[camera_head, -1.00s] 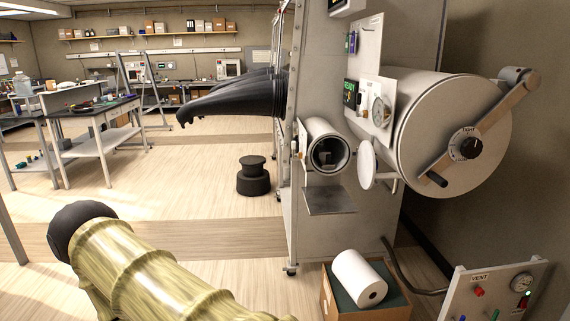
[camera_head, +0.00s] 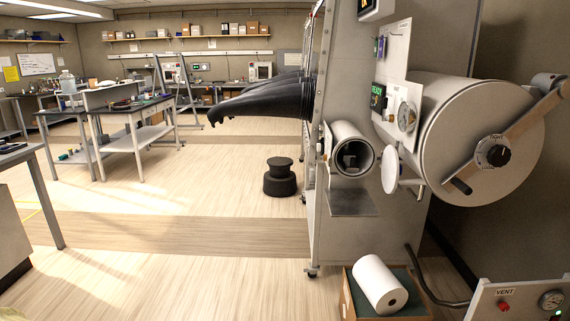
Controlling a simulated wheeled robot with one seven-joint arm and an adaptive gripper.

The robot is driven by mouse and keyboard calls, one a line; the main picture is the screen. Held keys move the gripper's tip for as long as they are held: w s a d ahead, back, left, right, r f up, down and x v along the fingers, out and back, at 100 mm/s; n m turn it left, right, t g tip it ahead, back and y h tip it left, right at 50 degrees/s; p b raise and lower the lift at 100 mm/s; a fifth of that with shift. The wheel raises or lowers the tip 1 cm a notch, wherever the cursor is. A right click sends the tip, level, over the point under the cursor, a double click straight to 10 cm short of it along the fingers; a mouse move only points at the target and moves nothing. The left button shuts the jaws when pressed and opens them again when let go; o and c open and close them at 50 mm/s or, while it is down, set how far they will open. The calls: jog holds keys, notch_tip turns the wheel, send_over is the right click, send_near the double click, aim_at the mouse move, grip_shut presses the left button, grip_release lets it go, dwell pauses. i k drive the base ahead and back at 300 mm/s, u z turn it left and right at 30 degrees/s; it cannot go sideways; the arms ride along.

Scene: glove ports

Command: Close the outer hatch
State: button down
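The small round antechamber (camera_head: 349,135) is a metal tube that sticks out of the glovebox side, and its mouth is open. Its round white hatch (camera_head: 389,170) is swung out to the right of the mouth and seen nearly edge-on. Inside the tube a dark object (camera_head: 351,158) shows, too small to make out. The large round antechamber (camera_head: 485,140) to the right has its disc door on, with a crossbar handle (camera_head: 520,130) and a dial labelled TIGHT. I cannot tell which of the two is the outer hatch. My gripper is not in view.
A flat metal shelf (camera_head: 352,203) sits below the small tube. A box with a white roll (camera_head: 380,283) stands on the floor beneath. A VENT panel (camera_head: 520,300) is at the lower right. A black stool (camera_head: 280,178) stands left of the glovebox. The floor (camera_head: 180,240) in front is clear.

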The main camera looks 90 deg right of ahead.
aim_at(390, 162)
jog(key=k, duration=2.1)
jog(key=z, duration=2.4)
jog(key=i, duration=0.5)
jog(key=k, duration=1)
jog(key=u, duration=1.5)
jog(key=i, duration=1.2)
